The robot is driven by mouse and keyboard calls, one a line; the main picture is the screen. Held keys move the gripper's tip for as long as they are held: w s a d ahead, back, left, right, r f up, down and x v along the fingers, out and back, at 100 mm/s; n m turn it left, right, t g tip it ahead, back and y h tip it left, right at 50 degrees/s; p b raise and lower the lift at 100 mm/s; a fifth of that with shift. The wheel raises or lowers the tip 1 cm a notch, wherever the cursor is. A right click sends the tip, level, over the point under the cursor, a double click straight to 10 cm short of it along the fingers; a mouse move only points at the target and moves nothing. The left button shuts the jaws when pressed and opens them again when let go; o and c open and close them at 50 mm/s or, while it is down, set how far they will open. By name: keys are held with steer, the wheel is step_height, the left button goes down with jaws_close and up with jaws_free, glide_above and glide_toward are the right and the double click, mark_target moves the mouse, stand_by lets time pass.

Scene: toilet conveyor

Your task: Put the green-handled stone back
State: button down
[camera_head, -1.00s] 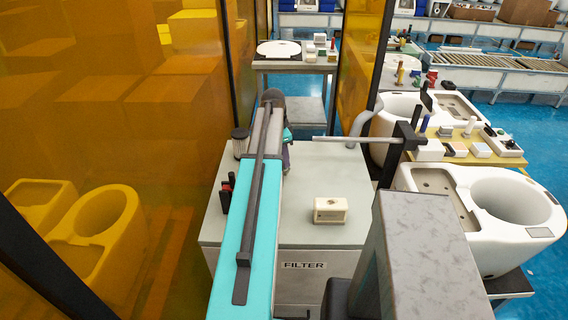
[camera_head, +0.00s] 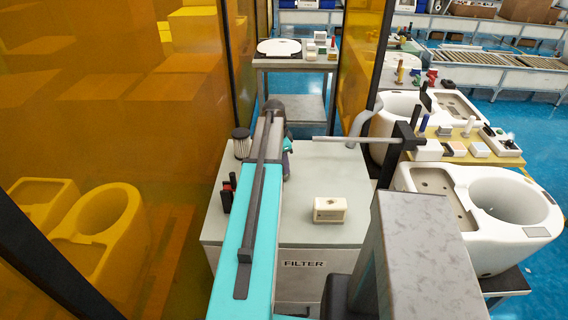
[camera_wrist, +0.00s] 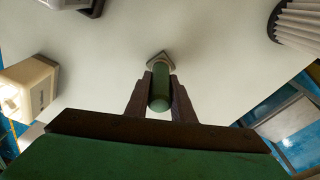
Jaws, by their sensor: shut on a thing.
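In the wrist view my gripper (camera_wrist: 160,88) is shut on the green handle of the green-handled stone (camera_wrist: 159,90). The handle lies between the two dark fingers, and a small grey pointed head (camera_wrist: 159,58) shows just beyond them. Below it is the pale grey top of the filter cabinet (camera_wrist: 120,45); I cannot tell whether the stone touches it. In the head view my arm reaches over the left part of the filter cabinet (camera_head: 335,240) and hides the stone and the fingertips.
On the cabinet stand a cream box (camera_head: 330,210), a pleated filter cylinder (camera_head: 241,143) and a dark holder with red parts (camera_head: 228,192). A white toilet body (camera_head: 480,205) and a yellow board with small items (camera_head: 455,152) are at right. An orange screen (camera_head: 120,90) closes the left.

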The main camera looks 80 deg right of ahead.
steer(key=shift+f, duration=0.1)
steer(key=c, duration=1.5)
jaws_free()
steer(key=shift+c, duration=0.2)
steer(key=shift+r, duration=0.25)
steer(key=r+b, duration=0.1)
steer(key=r, duration=0.2)
steer(key=w+r+b, duration=0.1)
steer(key=r, duration=0.2)
steer(key=r+b, duration=0.1)
steer(key=r, duration=0.3)
steer(key=shift+w+a, duration=0.2)
steer(key=shift+a, duration=0.15)
steer(key=shift+w+a+r, duration=0.1)
steer(key=shift+r, duration=0.7)
